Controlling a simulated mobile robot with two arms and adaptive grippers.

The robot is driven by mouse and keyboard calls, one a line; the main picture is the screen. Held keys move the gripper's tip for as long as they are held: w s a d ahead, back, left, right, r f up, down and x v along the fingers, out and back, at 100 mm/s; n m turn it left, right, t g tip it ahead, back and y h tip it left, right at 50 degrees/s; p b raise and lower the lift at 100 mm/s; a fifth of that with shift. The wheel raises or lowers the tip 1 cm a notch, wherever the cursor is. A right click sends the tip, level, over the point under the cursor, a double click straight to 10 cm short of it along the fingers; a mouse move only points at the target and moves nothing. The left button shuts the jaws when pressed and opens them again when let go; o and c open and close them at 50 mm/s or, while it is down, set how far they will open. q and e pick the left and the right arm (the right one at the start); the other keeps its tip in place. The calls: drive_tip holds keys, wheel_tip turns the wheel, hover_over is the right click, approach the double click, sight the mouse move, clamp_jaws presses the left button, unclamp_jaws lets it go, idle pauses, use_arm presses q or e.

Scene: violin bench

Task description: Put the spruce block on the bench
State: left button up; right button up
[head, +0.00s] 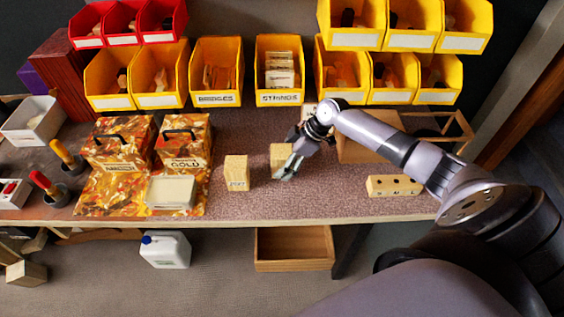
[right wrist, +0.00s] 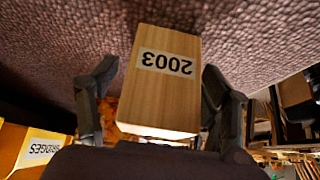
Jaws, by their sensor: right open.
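A pale wooden block (head: 279,157) appears to stand upright on the bench (head: 330,195), right at my right gripper. In the right wrist view this block (right wrist: 164,85) carries a label that reads 2003, upside down. My right gripper (head: 291,166) is open, with one finger on each side of the block in the right wrist view (right wrist: 158,100). Part of the block is hidden by the gripper in the head view. A second pale block (head: 237,172) with a label stands on the bench just to the left. My left gripper is not in view.
Marbled boxes (head: 184,140) and a pale tray (head: 170,192) stand on the left. A drilled wooden block (head: 394,186) lies on the right. Yellow bins (head: 216,99) line the back. The bench front between the pale and drilled blocks is clear.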

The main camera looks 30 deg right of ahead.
drive_tip(key=b+v, duration=0.1)
drive_tip(key=v, duration=1)
drive_tip(key=shift+s, duration=0.15)
